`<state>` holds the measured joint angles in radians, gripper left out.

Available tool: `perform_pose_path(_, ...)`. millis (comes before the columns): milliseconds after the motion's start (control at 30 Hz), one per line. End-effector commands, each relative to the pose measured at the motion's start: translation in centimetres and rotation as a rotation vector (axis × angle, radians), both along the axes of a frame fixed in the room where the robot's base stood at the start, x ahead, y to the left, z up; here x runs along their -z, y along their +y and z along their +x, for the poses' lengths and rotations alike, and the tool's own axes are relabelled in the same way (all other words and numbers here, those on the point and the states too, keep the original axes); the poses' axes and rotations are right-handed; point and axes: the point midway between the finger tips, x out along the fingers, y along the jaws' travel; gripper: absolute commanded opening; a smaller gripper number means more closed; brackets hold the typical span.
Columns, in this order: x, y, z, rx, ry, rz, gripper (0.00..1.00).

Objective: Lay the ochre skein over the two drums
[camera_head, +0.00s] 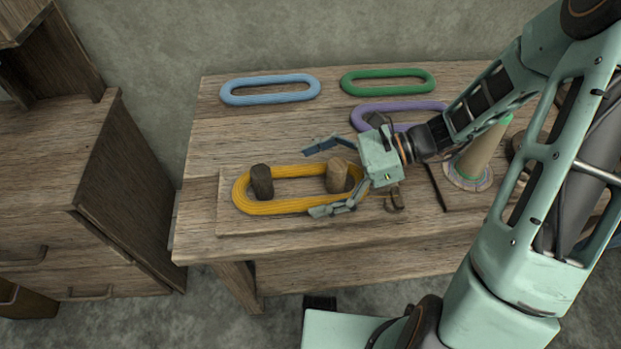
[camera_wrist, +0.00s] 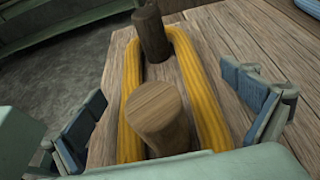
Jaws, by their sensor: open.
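The ochre skein (camera_head: 285,207) is a long yellow loop lying low on the wooden board, around both drums. It also shows in the wrist view (camera_wrist: 202,92), encircling the drums. The dark drum (camera_head: 262,182) stands upright inside its left end; the lighter drum (camera_head: 337,175) stands inside towards its right end. In the wrist view the lighter drum (camera_wrist: 157,112) is near and the dark drum (camera_wrist: 150,32) is farther off. My gripper (camera_head: 325,178) is open and empty, its fingers spread on either side of the skein near the lighter drum. My gripper hides the skein's right end in the head view.
A blue skein (camera_head: 270,89), a green skein (camera_head: 388,81) and a purple skein (camera_head: 398,109) lie at the back of the table. A cone (camera_head: 482,150) with a green tip stands right. A wooden cabinet (camera_head: 60,190) is at the left. The table's left front is clear.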

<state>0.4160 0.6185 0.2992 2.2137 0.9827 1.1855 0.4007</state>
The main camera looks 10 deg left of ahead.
Motion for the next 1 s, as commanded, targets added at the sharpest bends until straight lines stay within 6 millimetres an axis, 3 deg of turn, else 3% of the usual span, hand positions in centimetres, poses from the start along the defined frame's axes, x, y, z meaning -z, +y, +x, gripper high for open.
perform_pose_path(600,-8.7,0.0,0.0,0.000,-0.002,0.000,1.00)
perform_pose_path(1000,-9.6,0.0,0.0,0.000,0.000,0.001,1.00)
